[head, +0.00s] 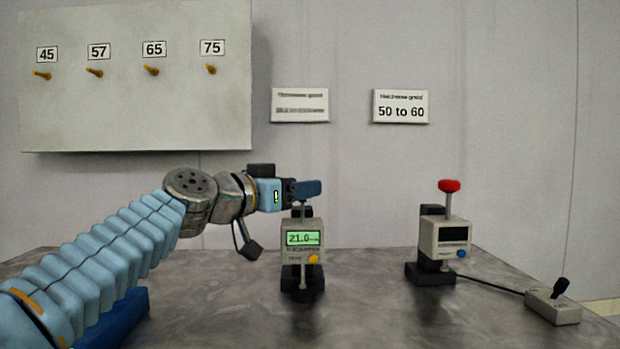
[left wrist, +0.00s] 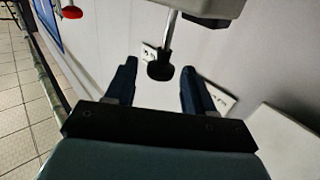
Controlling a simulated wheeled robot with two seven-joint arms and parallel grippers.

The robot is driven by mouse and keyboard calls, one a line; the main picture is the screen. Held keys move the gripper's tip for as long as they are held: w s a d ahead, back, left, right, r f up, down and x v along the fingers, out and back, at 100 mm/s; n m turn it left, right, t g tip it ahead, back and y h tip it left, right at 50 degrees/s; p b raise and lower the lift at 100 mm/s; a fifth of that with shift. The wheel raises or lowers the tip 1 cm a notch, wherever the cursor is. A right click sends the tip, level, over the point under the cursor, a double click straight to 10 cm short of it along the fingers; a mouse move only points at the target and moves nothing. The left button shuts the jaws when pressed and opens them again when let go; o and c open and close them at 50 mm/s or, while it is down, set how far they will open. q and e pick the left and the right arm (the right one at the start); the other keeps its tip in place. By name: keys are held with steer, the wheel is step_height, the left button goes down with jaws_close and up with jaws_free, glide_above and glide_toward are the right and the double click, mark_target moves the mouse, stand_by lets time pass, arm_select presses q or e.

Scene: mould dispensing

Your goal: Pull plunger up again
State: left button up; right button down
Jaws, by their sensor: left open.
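The left gauge (head: 302,246) stands on the table with its green display lit, reading about 21.0, and a yellow button. Its plunger rod (head: 303,211) rises from the top; the rod's top is hidden by my left gripper (head: 307,189) in the head view. In the left wrist view, the black plunger knob (left wrist: 160,71) lies between the two open fingers of my left gripper (left wrist: 158,66), with a visible gap on each side. The right gauge (head: 445,238) has a red knob (head: 449,186) on its plunger and a dark display. My right gripper is not in view.
A small switch box (head: 552,306) with a black lever is cabled to the right gauge. A wall board (head: 140,110) carries pegs labelled 45, 57, 65 and 75. A wall sign (head: 401,107) reads 50 to 60. The table (head: 370,300) is clear between the gauges.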

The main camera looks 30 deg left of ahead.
arm_select(q)
steer(key=shift+p+x, duration=0.4)
steer(key=shift+x, duration=1.35)
steer(key=shift+c, duration=0.2)
jaws_close()
